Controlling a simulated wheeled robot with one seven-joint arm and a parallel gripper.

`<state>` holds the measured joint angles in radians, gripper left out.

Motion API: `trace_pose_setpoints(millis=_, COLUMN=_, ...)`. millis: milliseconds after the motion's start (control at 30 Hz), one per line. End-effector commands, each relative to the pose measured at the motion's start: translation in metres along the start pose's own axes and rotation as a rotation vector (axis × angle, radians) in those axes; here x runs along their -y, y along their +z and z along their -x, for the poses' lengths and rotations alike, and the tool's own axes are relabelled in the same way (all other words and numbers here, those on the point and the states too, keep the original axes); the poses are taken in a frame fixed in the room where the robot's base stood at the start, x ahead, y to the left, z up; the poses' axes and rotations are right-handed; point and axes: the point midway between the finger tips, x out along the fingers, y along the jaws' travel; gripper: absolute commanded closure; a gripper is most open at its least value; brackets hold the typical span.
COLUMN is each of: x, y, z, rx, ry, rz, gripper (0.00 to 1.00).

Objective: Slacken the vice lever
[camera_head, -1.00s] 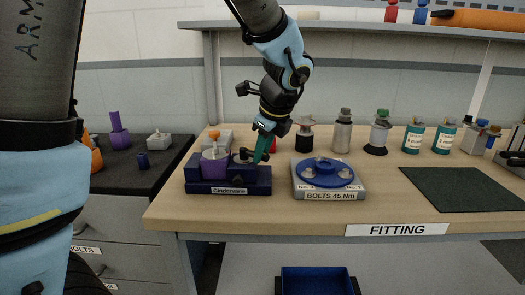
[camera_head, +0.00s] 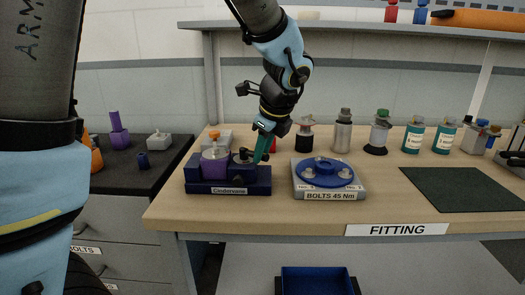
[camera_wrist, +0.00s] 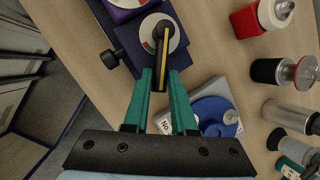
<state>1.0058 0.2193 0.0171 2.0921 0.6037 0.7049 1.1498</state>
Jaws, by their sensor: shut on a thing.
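The vice (camera_head: 228,187) is a dark blue block with a name label on its front, standing near the left end of the bench. The black vice lever (camera_wrist: 161,50) has a yellow stripe and pivots over a pale dial (camera_wrist: 150,44) with red and green marks. My gripper (camera_wrist: 161,84) has teal fingers, one on each side of the lever's outer end, and is shut on it. In the head view my gripper (camera_head: 262,152) comes down from above onto the vice's right side and partly hides the lever.
A blue flanged disc (camera_head: 325,175) on a grey bolt plate (camera_head: 328,194) stands close to the right of the vice. Several bottles and canisters line the bench's back. A dark green mat (camera_head: 458,188) lies at the right. A shelf (camera_head: 370,30) runs above.

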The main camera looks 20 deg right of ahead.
Motion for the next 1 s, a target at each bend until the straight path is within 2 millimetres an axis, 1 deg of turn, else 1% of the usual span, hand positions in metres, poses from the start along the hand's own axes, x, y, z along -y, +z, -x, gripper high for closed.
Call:
trace_pose_setpoints(millis=200, x=0.001, y=0.0, z=0.0, rx=0.001, ry=0.002, rz=0.005, gripper=1.0)
trace_pose_setpoints(millis=367, x=0.004, y=0.0, z=0.001, rx=0.009, ry=0.016, rz=0.042, gripper=1.0)
trace_pose_setpoints(millis=1000, x=0.029, y=0.003, z=-0.005, rx=0.089, ry=0.171, rz=0.412, gripper=1.0)
